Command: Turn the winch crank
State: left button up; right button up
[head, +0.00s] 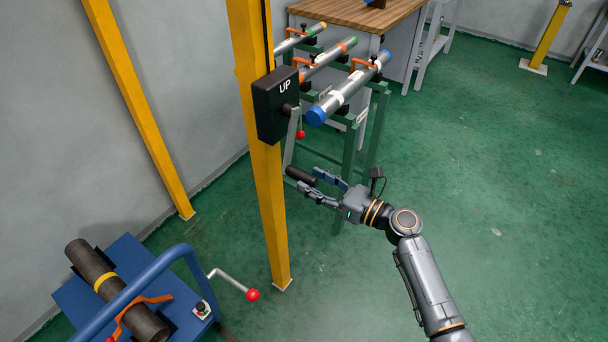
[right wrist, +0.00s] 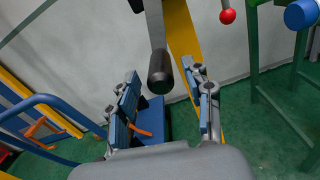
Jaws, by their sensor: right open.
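The winch is a black box marked "UP" (head: 275,104) on a yellow post (head: 262,180). Its grey crank arm (head: 290,140) hangs down and ends in a black cylindrical grip (head: 299,176). My right gripper (head: 310,186) reaches in from the right, open, with its fingertips close to the grip. In the right wrist view the black grip (right wrist: 160,72) shows between the lines of the two open fingers (right wrist: 163,88), with a gap on each side. The crank arm (right wrist: 154,25) rises above it. How deep the grip lies between the fingers is hard to tell. My left gripper is not in view.
A green rack (head: 370,125) with clamped pipes (head: 348,88) stands just behind the winch. A red-knobbed lever (head: 301,134) is beside the crank. A blue cart (head: 165,285) with a dark pipe and a red-knobbed crank (head: 240,286) stands lower left. Floor at right is clear.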

aim_at(288, 169)
jog(key=shift+x, duration=1.7)
grip_shut()
